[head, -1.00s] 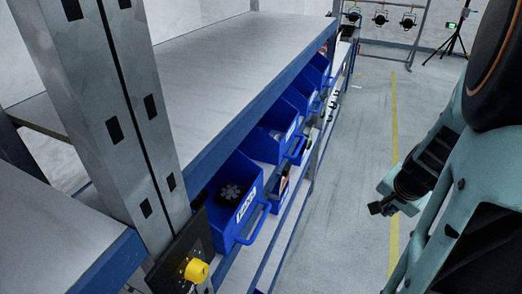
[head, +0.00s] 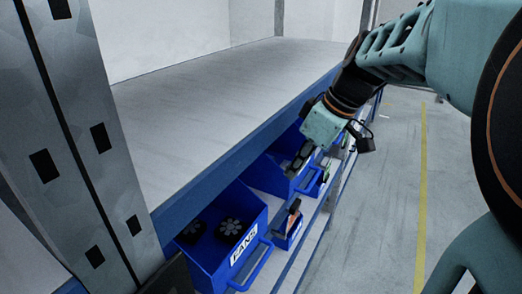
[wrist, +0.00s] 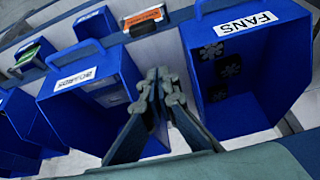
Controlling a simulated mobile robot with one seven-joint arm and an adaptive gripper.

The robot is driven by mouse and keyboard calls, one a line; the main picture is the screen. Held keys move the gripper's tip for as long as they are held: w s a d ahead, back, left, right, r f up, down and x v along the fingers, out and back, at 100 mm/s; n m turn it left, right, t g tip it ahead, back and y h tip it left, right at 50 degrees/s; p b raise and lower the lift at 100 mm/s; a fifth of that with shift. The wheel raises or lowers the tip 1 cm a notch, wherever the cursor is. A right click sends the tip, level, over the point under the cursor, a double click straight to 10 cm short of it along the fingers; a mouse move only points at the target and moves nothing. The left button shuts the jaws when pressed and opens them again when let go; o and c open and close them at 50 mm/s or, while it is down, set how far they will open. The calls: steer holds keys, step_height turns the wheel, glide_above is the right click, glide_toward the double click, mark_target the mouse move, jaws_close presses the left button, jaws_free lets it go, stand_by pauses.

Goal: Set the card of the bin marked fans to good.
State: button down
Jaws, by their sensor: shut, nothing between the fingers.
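The blue bin marked FANS (head: 206,262) is at the lower middle of the head view, with black fans inside. It is at the upper right in the wrist view (wrist: 245,95), its white label (wrist: 246,24) readable. A card (head: 293,218) with an orange-red face stands in a small blue holder just right of that bin; it also shows at the top of the wrist view (wrist: 144,18). Its wording is too small to read. My gripper (wrist: 160,88) is shut and empty, between the fans bin and a neighbouring bin. In the head view my gripper (head: 299,160) hangs beyond the card.
A second blue bin (wrist: 85,88) with a label is left of my gripper in the wrist view. Further bins and a card with green (wrist: 30,55) lie beyond. The shelf above the bins (head: 200,95) is bare. A perforated upright (head: 75,130) stands at left. The aisle floor (head: 385,190) is clear.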

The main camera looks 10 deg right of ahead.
mark_target(294, 213)
steer(key=shift+a+r+n, duration=0.3)
steer(key=shift+a+r, duration=0.05)
steer(key=shift+a, duration=0.05)
steer(key=shift+f, duration=0.15)
steer(key=x, duration=1)
steer(key=shift+s+p, duration=0.15)
steer(key=shift+p, duration=0.15)
steer(key=shift+s+d+f+p, duration=0.1)
steer(key=shift+s+d+p, duration=0.05)
steer(key=shift+s+d, duration=0.55)
steer(key=shift+s+d+p, duration=0.15)
steer(key=shift+s+d, duration=0.3)
steer(key=shift+d, duration=0.45)
steer(key=shift+w+d+f+b, duration=0.1)
steer(key=shift+f+b, duration=0.05)
steer(key=shift+b, duration=0.45)
